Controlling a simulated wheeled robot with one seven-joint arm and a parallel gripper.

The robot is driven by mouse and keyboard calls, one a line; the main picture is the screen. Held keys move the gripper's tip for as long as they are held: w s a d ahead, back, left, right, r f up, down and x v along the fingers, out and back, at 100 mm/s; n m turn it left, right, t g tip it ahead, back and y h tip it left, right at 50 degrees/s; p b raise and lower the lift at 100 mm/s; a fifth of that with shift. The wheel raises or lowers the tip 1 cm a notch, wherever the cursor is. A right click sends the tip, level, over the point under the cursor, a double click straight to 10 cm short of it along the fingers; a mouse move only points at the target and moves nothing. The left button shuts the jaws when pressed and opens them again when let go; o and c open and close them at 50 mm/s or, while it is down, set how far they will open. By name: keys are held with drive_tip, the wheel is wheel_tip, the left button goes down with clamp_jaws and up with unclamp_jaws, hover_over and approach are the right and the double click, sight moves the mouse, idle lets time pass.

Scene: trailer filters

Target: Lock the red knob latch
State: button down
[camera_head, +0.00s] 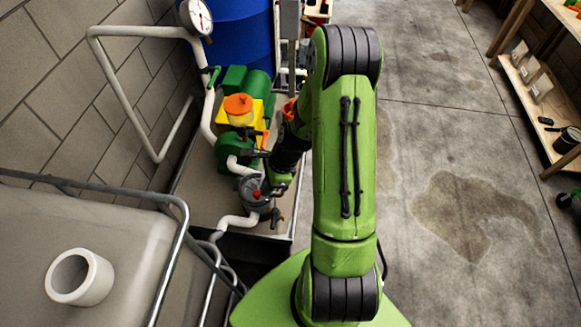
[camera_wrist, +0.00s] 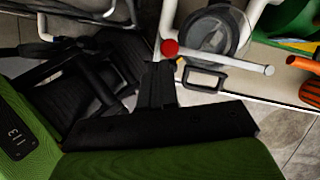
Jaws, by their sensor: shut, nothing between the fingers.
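The red knob (camera_head: 256,194) sits on top of a grey round filter housing (camera_head: 252,206) left of my arm. In the wrist view the red knob (camera_wrist: 170,47) shows as a round ball at the edge of the housing's clear round lid (camera_wrist: 212,35). My gripper (camera_wrist: 160,68) is shut and empty, with its dark fingertips just below the knob in the picture. Whether they touch it I cannot tell. In the head view my gripper (camera_head: 272,188) is close to the right of the knob, partly hidden by its own wrist.
White pipes (camera_head: 236,222) join the housing. A green and yellow pump (camera_head: 236,112) and a blue barrel (camera_head: 240,35) stand behind. A grey tank (camera_head: 125,225) with metal rails is at the left. A black loop handle (camera_wrist: 205,79) lies right of my fingers. Open floor is at the right.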

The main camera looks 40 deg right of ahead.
drive_tip(key=p+v, duration=0.2)
drive_tip(key=v, duration=0.8)
drive_tip(key=shift+d, duration=0.15)
